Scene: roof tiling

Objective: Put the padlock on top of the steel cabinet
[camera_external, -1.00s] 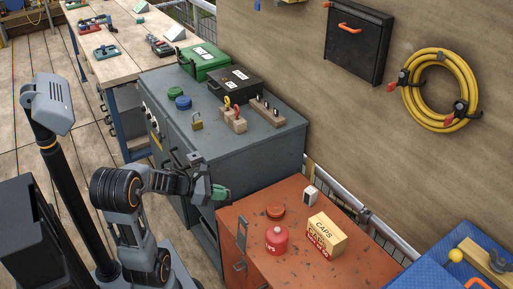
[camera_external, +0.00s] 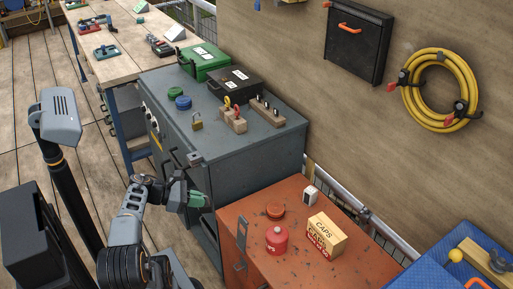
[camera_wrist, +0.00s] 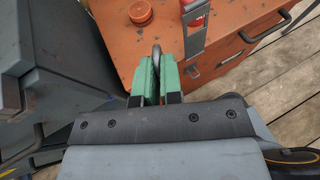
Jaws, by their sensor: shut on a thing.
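My gripper (camera_external: 200,201) has green fingers and is in front of the grey steel cabinet (camera_external: 250,148), below its top edge. In the wrist view my gripper (camera_wrist: 157,72) is shut on what looks like a padlock (camera_wrist: 157,57). Its dark rounded loop shows past the fingertips; its body is mostly hidden between the fingers. A small brass padlock (camera_external: 196,121) also stands on the cabinet top, near the front edge.
The cabinet top also holds a green case (camera_external: 207,62), a black box (camera_external: 235,83), blue and green lids and wooden blocks. Its near right part is bare. An orange cabinet (camera_external: 255,207) stands to the right, with a red can (camera_external: 277,240) and a CAPS box (camera_external: 326,234).

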